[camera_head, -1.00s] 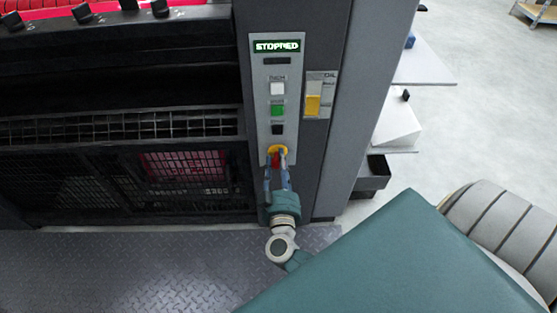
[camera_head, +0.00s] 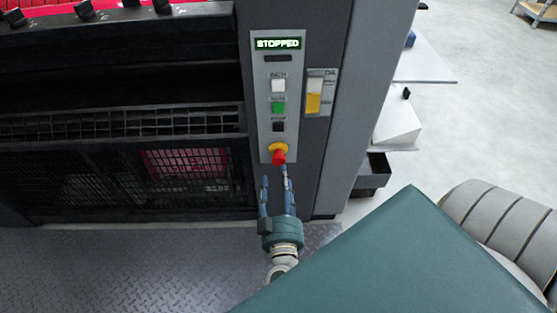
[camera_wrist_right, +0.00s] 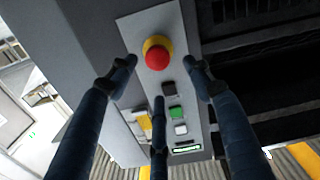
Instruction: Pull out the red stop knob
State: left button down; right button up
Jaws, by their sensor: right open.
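The red stop knob (camera_head: 279,157) sits on a yellow collar (camera_head: 278,147) at the bottom of the grey control panel (camera_head: 265,100). The display (camera_head: 277,43) above reads STOPPED. My right gripper (camera_head: 275,178) is open and empty, just below the knob and apart from it. In the right wrist view the knob (camera_wrist_right: 157,57) and its yellow collar show fully, beyond the fingertips of the open right gripper (camera_wrist_right: 160,80). My left gripper is not in view.
White, green and black buttons (camera_head: 278,107) line the panel above the knob. A yellow switch (camera_head: 313,102) is mounted to its right. The dark mesh guard (camera_head: 110,180) is at left. Metal tread floor (camera_head: 130,265) lies below.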

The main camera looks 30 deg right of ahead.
jog(key=shift+v, duration=2.25)
jog(key=shift+w+a, duration=0.1)
